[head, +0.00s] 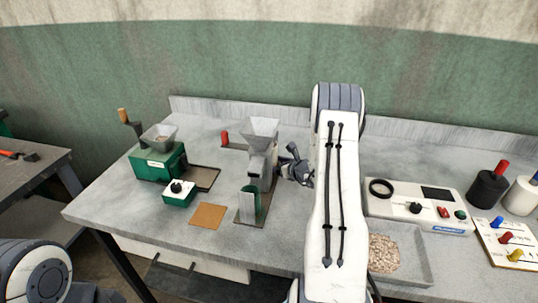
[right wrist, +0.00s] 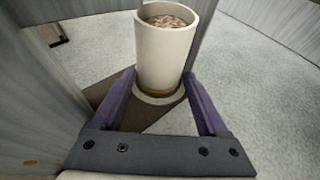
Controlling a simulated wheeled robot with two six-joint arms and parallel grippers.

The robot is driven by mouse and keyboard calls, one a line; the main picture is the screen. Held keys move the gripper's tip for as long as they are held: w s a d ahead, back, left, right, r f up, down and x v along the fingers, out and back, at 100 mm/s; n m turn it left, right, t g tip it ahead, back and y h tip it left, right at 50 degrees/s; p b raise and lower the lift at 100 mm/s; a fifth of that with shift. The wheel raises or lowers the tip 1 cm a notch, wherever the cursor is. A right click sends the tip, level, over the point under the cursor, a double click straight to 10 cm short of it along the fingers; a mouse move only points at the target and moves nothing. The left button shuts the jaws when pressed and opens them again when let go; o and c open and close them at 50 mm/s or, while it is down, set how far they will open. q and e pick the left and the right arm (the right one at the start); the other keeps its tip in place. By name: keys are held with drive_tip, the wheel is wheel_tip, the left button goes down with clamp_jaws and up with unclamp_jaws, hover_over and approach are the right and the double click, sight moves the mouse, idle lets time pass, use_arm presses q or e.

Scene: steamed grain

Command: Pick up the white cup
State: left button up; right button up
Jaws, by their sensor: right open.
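The white cup (right wrist: 165,52) stands upright in the right wrist view, filled with light brown grain (right wrist: 165,21). My right gripper (right wrist: 158,82) is open, with its two purple fingers on either side of the cup's lower part. I cannot tell whether either finger touches the cup. In the head view my right gripper (head: 290,170) is beside the grey metal hopper machine (head: 261,150), and I cannot make out the cup there. My left gripper is out of view; only part of my left arm shows at the lower left.
A green grinder (head: 158,165), a small green box (head: 178,194) and a brown square (head: 208,215) are at the left of the table. At the right are a tray of grain (head: 420,268), a white control device (head: 415,207) and black and white cylinders.

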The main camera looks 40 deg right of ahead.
drive_tip(key=shift+w+f, duration=0.1)
clamp_jaws()
idle(0.3)
